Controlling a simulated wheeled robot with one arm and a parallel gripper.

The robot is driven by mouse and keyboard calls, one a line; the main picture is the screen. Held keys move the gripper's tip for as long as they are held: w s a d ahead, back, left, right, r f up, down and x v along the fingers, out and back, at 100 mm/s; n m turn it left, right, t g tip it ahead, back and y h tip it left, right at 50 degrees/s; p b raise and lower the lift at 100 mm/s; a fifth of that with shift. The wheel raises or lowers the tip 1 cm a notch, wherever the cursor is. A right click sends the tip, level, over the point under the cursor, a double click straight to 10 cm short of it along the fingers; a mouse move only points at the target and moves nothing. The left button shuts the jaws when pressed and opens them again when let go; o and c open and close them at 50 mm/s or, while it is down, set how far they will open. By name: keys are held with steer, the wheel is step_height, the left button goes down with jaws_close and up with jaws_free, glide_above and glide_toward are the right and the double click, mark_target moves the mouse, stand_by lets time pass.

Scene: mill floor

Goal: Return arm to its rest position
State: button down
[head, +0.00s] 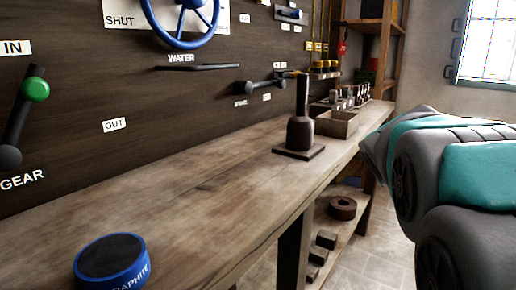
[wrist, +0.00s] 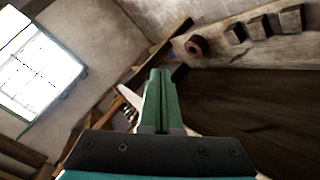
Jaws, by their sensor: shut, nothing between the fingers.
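My arm shows at the right of the head view, folded beside the bench; my gripper itself is not visible there. In the wrist view my gripper (wrist: 160,78) has its green fingers pressed together with nothing between them. It is clear of the bench top. The wrist view looks tilted, with the window (wrist: 38,75) at the left and the lower shelf's things at the upper right.
A wooden bench (head: 150,215) runs along the dark panel. On it are a blue graphite tin (head: 110,262), a dark bottle-shaped tool on a square base (head: 300,130) and a wooden box (head: 337,124). A dark ring (head: 342,207) lies on the lower shelf. Levers and a blue wheel (head: 183,42) project from the panel.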

steer(key=s+a+f+g+y, duration=0.2)
steer(key=s+a+f, duration=0.4)
steer(key=s, duration=0.6)
steer(key=s+a+f+m+g+y, duration=0.1)
steer(key=s+a+f+g, duration=0.4)
steer(key=s, duration=0.8)
steer(key=s+a+f+m+g+y, duration=0.1)
steer(key=s+a+f+g+y, duration=0.2)
steer(key=s+a+f, duration=0.4)
steer(key=s+f, duration=0.3)
steer(key=s, duration=0.3)
steer(key=shift+s+a+f+g+y, duration=0.15)
steer(key=shift+s+a+g+y, duration=0.15)
steer(key=shift+g, duration=0.1)
steer(key=shift+w+d, duration=0.1)
steer(key=shift+d, duration=0.05)
